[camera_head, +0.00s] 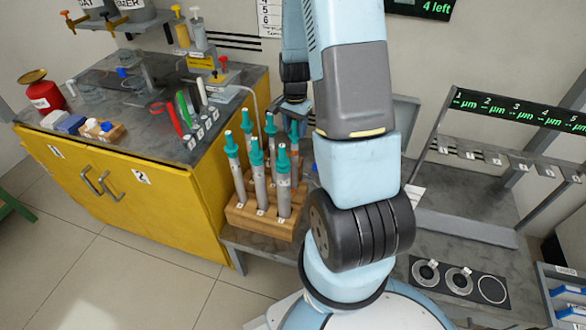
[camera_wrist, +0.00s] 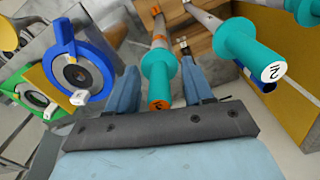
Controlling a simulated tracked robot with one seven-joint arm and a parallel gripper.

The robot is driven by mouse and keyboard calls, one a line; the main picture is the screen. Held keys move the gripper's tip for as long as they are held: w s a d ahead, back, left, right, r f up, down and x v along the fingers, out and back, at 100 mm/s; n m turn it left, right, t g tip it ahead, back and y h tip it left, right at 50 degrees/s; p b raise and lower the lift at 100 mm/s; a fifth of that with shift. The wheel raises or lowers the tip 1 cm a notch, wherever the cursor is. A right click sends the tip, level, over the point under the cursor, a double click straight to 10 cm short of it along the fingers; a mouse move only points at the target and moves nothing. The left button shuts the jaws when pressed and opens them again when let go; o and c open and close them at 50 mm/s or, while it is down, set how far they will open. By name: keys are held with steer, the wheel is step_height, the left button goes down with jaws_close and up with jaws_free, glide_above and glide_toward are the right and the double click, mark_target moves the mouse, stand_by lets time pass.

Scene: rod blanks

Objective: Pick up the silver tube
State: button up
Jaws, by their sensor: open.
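Several silver-grey tubes with teal tops (camera_head: 258,175) stand in a wooden rack (camera_head: 240,218) in the head view. They look alike, and I cannot tell which one the task means. In the wrist view, my gripper (camera_wrist: 159,68) is open. One teal-topped tube (camera_wrist: 159,68) lies in the picture between its two blue fingers, with an orange end towards the camera. Whether the fingers touch it is unclear. Another teal top (camera_wrist: 250,48), with a marked white end, is to the right, outside the fingers. In the head view, my gripper (camera_head: 293,104) is behind the tubes, partly hidden by my arm.
A yellow cabinet (camera_head: 120,185) with a cluttered grey top stands left of the rack. A blue round-holed fixture (camera_wrist: 82,70) and a green one (camera_wrist: 35,97) are left of my fingers. A frame with numbered displays (camera_head: 515,110) stands at right. Open floor lies front left.

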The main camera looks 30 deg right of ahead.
steer(key=shift+f, duration=0.1)
jaws_close()
stand_by(0.5)
